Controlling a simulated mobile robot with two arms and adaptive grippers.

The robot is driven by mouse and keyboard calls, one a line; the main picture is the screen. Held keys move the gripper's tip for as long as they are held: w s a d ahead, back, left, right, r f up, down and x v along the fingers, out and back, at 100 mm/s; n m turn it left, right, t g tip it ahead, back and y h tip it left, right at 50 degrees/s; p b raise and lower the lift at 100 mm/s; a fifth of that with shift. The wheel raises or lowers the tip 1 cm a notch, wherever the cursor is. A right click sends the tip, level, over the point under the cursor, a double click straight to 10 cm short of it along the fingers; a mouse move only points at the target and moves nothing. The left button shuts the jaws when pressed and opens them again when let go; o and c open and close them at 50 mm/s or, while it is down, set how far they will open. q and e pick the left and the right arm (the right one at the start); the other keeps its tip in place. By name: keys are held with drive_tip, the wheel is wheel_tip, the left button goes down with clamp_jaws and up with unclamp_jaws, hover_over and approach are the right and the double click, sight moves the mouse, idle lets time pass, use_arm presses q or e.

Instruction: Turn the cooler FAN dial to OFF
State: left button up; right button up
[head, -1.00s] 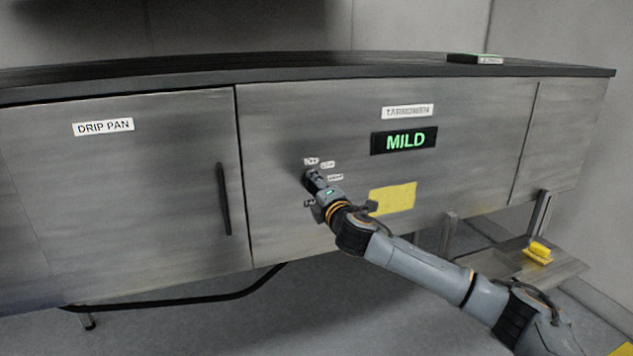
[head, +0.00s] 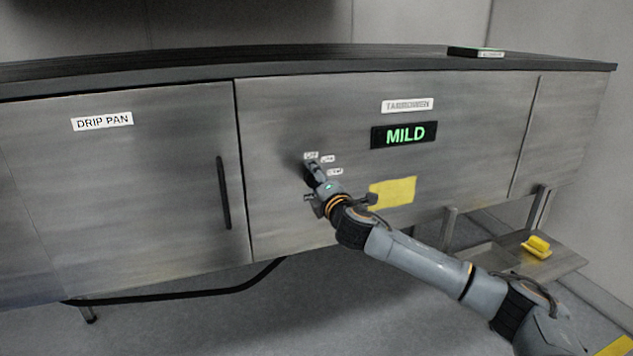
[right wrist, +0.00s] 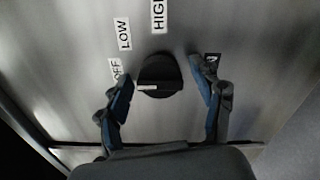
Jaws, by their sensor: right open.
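The black round FAN dial (right wrist: 163,70) is on the steel cabinet front, with labels OFF (right wrist: 115,68), LOW (right wrist: 123,33), HIGH (right wrist: 158,15) and a partly hidden one at the right around it. Its white pointer mark points left, towards the OFF side, a little below that label in the picture. My right gripper (right wrist: 162,74) is open, one finger on each side of the dial; contact is not clear. In the head view my right gripper (head: 313,177) is at the panel and hides most of the dial. My left gripper is not in view.
A display reading MILD (head: 404,135) and a yellow note (head: 392,193) are right of the dial. A DRIP PAN door (head: 120,190) with a black vertical handle (head: 223,192) is at the left. A yellow object (head: 537,247) lies on a low shelf at the right.

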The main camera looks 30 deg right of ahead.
drive_tip(key=shift+s, duration=0.1)
drive_tip(key=v, duration=1.2)
drive_tip(key=shift+f, duration=0.1)
